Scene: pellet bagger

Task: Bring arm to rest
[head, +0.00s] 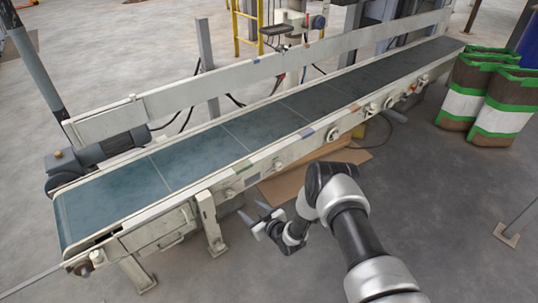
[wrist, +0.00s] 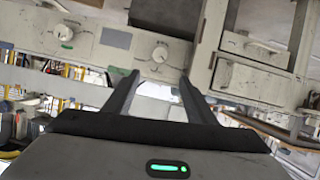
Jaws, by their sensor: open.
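My arm reaches up from the bottom right of the head view, bent at the elbow. My gripper (head: 256,218) hangs low in front of the near side of the conveyor (head: 215,150), apart from it. In the wrist view my gripper (wrist: 155,82) has its two dark fingers spread, with nothing between them. Beyond the fingers the wrist view shows the conveyor's side frame (wrist: 118,38) with round knobs.
The conveyor belt is bare. Filled bags (head: 500,107) with green and white bands stand on the floor at the right. A flat cardboard sheet (head: 315,172) lies below the conveyor. A motor (head: 105,148) sits at its left end. The floor in front is clear.

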